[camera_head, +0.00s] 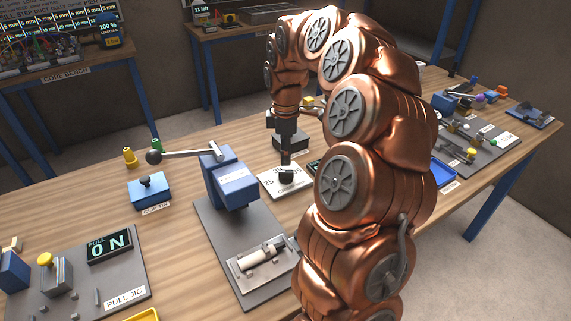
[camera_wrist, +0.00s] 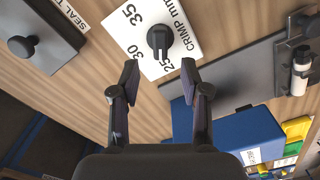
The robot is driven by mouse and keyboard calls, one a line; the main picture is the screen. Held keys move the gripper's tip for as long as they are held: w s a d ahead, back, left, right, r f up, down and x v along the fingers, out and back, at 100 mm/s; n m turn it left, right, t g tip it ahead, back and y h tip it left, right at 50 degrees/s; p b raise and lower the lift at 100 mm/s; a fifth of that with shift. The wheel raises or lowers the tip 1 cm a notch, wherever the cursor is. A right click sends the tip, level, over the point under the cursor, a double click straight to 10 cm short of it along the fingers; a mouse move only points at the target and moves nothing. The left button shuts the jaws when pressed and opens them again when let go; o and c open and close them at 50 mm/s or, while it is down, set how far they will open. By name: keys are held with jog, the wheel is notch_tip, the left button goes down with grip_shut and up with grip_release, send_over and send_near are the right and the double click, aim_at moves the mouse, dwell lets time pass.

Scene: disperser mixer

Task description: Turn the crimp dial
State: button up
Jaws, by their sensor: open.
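The crimp dial is a black knob (camera_wrist: 158,39) on a white plate (camera_wrist: 188,42) marked "CRIMP mm" with numbers 25, 30 and 35. In the head view the knob (camera_head: 288,178) sits on its plate (camera_head: 270,188) on the bench. My gripper (camera_wrist: 159,77) is open in the wrist view, its two fingers apart with nothing between the tips. The knob appears just beyond the tips, roughly centred between them. In the head view my gripper (camera_head: 286,160) points down, close above the knob; contact cannot be told. The knob's exact setting is unclear.
A blue lever press (camera_head: 232,183) on a grey base stands left of the dial. A blue clip tin (camera_head: 149,192) and the pull jig (camera_head: 110,275) are farther left. My arm hides bench to the right.

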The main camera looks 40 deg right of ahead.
aim_at(285, 172)
jog(key=shift+r, duration=2.85)
jog(key=shift+a, duration=0.1)
jog(key=s+a+r+m+p, duration=0.1)
jog(key=s+a+m, duration=0.3)
jog(key=s+a, duration=0.95)
jog(key=s+a+f+m+g, duration=0.1)
jog(key=s+a+f+m, duration=0.1)
jog(key=s, duration=0.6)
jog(key=s+a+f+m+p, duration=0.1)
jog(key=s+a+f+m, duration=0.2)
jog(key=s, duration=0.6)
jog(key=shift+a+f+m+g, duration=0.15)
jog(key=shift+a+m+g, duration=0.25)
jog(key=shift+a+m, duration=0.7)
